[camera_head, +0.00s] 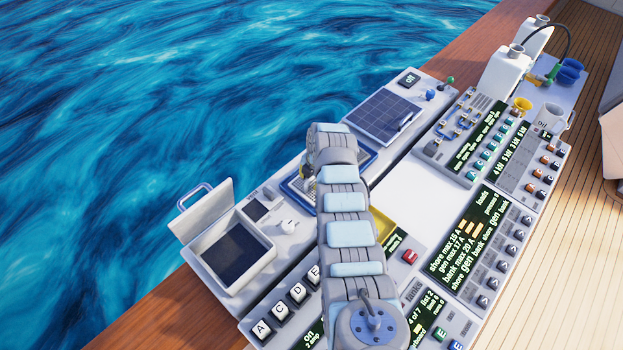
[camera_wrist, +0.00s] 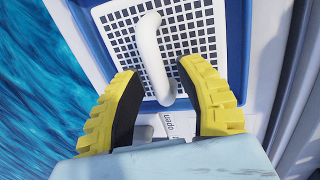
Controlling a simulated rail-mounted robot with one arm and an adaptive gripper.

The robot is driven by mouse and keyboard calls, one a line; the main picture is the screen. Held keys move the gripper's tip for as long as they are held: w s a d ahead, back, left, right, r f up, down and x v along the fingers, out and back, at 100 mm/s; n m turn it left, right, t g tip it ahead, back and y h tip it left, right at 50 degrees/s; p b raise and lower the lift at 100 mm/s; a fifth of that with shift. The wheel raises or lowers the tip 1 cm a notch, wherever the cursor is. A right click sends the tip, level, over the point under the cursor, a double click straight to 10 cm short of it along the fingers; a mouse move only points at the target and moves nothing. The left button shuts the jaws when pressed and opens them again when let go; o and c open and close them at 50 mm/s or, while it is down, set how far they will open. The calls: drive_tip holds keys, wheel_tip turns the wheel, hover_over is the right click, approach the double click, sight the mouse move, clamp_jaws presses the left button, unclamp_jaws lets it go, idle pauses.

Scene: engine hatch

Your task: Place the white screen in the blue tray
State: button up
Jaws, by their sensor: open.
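The white screen (camera_wrist: 195,32) is a flat panel with a grid of dark holes, seen in the wrist view. A white curved handle (camera_wrist: 150,50) stands up from it. A blue rim (camera_wrist: 238,40) surrounds the screen; I cannot tell whether this is the blue tray. My gripper (camera_wrist: 160,75) is open, with its yellow, black-padded fingers on either side of the handle's lower part. I cannot tell whether either finger touches it. In the head view my arm hides the gripper and most of the screen; part of a blue rim (camera_head: 371,160) shows beside the arm.
An open hatch (camera_head: 236,254) with a raised lid (camera_head: 202,210) is at the left. A dark gridded panel (camera_head: 384,116) lies beyond my arm. A yellow-edged item (camera_head: 385,228) is partly hidden by my arm. Switch panels fill the right; water lies beyond the wooden edge.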

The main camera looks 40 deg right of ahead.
wheel_tip(320, 180, up, 12)
drive_tip(key=s, duration=0.2)
drive_tip(key=shift+s+b, duration=0.2)
drive_tip(key=shift+b, duration=0.25)
idle(0.8)
